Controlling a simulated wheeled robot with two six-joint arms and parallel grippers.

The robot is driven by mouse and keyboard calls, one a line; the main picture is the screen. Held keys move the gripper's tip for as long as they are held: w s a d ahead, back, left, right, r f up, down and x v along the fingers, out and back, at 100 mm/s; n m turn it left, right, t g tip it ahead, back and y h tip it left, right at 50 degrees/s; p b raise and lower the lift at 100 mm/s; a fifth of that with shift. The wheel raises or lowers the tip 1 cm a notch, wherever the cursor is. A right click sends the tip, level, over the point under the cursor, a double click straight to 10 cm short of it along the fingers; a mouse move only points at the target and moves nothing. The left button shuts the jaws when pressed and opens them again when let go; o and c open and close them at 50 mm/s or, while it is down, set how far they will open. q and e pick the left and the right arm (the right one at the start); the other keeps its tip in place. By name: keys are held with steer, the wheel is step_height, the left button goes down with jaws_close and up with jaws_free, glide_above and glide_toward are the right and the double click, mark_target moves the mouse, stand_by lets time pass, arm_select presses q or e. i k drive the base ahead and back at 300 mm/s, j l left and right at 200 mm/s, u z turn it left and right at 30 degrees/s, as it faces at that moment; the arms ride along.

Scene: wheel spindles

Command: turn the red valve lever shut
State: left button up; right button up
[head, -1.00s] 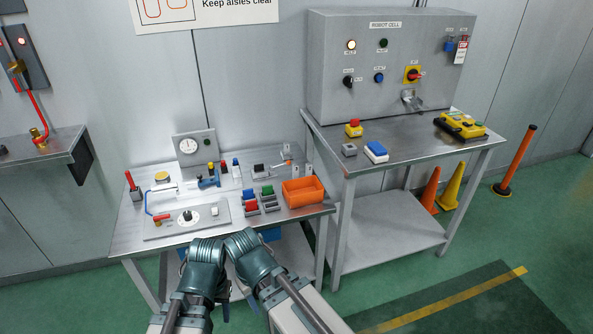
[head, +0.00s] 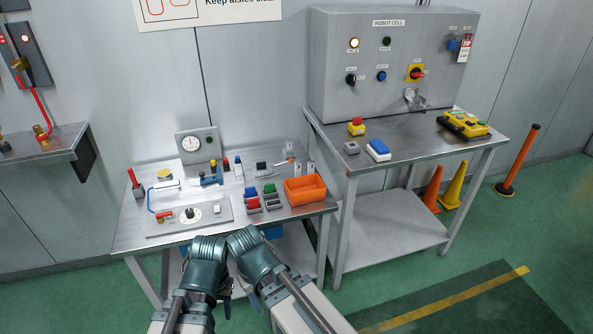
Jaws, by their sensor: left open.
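The red valve lever (head: 165,217) is small and lies at the left end of a grey panel (head: 212,223) on the left workbench. A round dial (head: 190,215) sits beside it on the panel. My left gripper (head: 226,299) shows only as a dark part below the teal arm joints, in front of the bench's front edge. It is open, well short of the lever and not touching it. My right gripper is hidden behind my arm parts.
An orange bin (head: 304,190) and small coloured blocks (head: 252,197) stand right of the panel. A blue-handled padlock-like loop (head: 152,200) lies behind the lever. A gauge box (head: 196,145) stands at the back. A taller bench (head: 412,143) is to the right.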

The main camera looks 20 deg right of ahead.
mark_target(159, 217)
steer(key=i+j, duration=0.15)
steer(key=i, duration=0.5)
steer(key=i+j, duration=0.15)
steer(key=i, duration=0.5)
steer(key=j+u, duration=0.05)
